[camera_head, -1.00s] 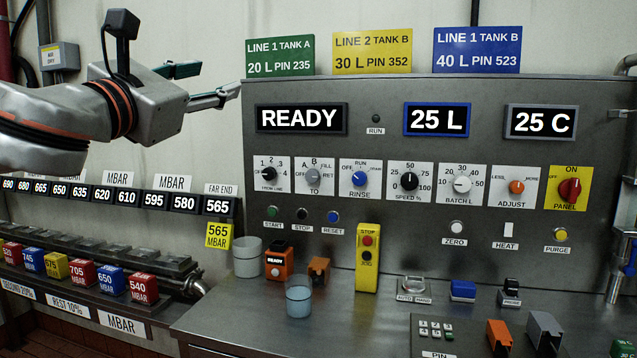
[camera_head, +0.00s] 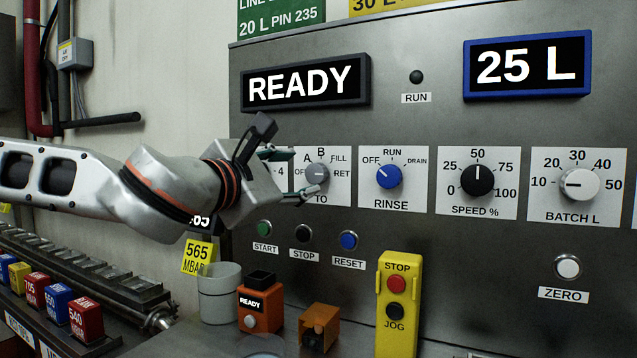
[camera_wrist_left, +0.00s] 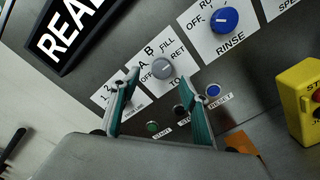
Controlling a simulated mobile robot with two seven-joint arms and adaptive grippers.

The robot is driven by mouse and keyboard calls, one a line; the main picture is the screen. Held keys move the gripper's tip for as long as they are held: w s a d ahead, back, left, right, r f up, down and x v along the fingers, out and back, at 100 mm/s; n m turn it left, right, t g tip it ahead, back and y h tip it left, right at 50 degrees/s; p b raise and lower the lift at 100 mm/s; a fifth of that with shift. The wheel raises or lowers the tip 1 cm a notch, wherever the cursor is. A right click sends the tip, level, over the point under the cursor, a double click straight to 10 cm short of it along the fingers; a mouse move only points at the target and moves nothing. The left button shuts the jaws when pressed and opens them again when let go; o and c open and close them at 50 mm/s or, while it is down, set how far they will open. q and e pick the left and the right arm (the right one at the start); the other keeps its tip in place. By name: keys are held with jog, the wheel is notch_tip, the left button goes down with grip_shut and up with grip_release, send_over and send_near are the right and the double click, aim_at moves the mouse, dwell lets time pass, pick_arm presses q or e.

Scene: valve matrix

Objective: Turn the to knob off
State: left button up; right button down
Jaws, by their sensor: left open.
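The grey TO knob (camera_head: 317,174) is on a white plate marked OFF, A, B, FILL and RET, on the upright steel panel. I cannot read its pointer for sure. My left gripper (camera_head: 305,172) is open at this plate, its two fingers reaching toward the knob from the left. In the left wrist view the knob (camera_wrist_left: 161,68) shows just beyond and between the open fingertips (camera_wrist_left: 161,77). Nothing is held, and I cannot tell whether a finger touches the knob. My right gripper is not in view.
The blue RINSE knob (camera_head: 389,176) sits close to the right. The plate to the left is mostly hidden by my gripper. START (camera_head: 265,228), STOP (camera_head: 304,233) and RESET (camera_head: 348,240) buttons lie below. A yellow stop-jog box (camera_head: 398,305) stands below right.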

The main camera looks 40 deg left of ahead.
aim_at(314, 173)
pick_arm(q)
jog(key=w, duration=0.1)
jog(key=w+f+b, duration=0.1)
jog(key=w, duration=0.1)
jog(key=w+a, duration=0.1)
jog(key=shift+w+f, duration=0.15)
jog(key=shift+w, duration=0.15)
jog(key=shift+w+a+r+b, duration=0.15)
jog(key=shift+w+r+b, duration=0.15)
jog(key=shift+w, duration=0.2)
jog(key=shift+r, duration=0.15)
jog(key=c, duration=1.1)
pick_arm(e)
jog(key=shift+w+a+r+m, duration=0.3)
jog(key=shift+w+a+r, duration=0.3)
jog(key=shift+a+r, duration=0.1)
